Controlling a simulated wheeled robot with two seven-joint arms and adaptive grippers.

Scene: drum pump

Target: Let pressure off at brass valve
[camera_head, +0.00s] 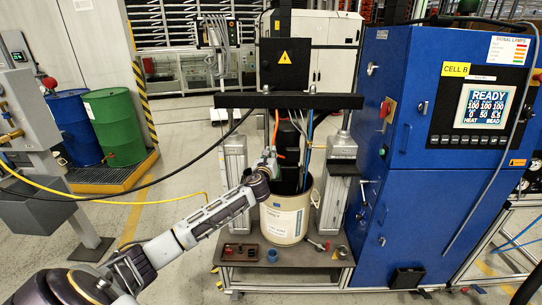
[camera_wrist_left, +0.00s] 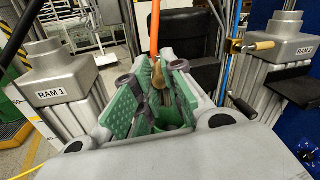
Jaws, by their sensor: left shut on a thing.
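My left gripper (camera_head: 268,160) reaches in from the left to the pump column above the cream drum (camera_head: 284,222). In the left wrist view the green-padded fingers (camera_wrist_left: 158,92) are closed around a small brass part (camera_wrist_left: 158,72), which looks like the brass valve. It sits just below an orange hose (camera_wrist_left: 154,30). The fingers hide most of its lower part, and its handle position cannot be made out. In the head view the gripper and arm cover the valve. My right gripper is not in view.
Grey RAM 1 (camera_wrist_left: 52,78) and RAM 2 (camera_wrist_left: 284,55) posts flank the gripper. A blue cabinet (camera_head: 385,215) with a READY screen (camera_head: 485,106) stands at right. Small parts lie on the front table (camera_head: 300,256).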

